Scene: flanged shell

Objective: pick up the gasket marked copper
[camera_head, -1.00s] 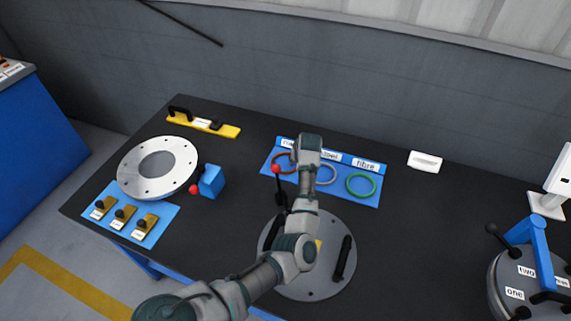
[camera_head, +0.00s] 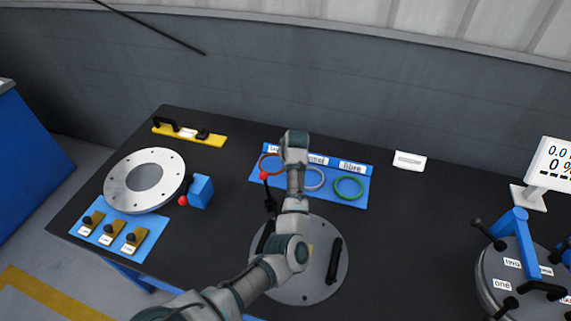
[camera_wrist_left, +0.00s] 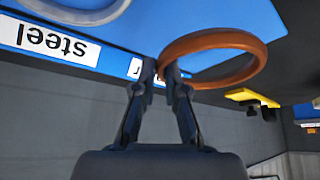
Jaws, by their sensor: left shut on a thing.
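The copper-coloured gasket is a brown-orange ring (camera_head: 266,161) at the left end of the blue mat (camera_head: 325,194), partly hidden by my left arm. In the left wrist view the ring (camera_wrist_left: 235,80) is large and close, and its near edge lies at the fingertips. My left gripper (camera_wrist_left: 162,72) is shut on that edge. I cannot tell whether the ring is clear of the mat. The label behind the fingertips is mostly covered. A grey ring (camera_head: 317,180) beside the "steel" label and a green ring (camera_head: 348,196) below the "fibre" label lie to the right. My right gripper is out of view.
A round plate with black handles (camera_head: 320,285) lies under my left arm. A flanged ring (camera_head: 120,180) and a blue block (camera_head: 203,190) stand left.

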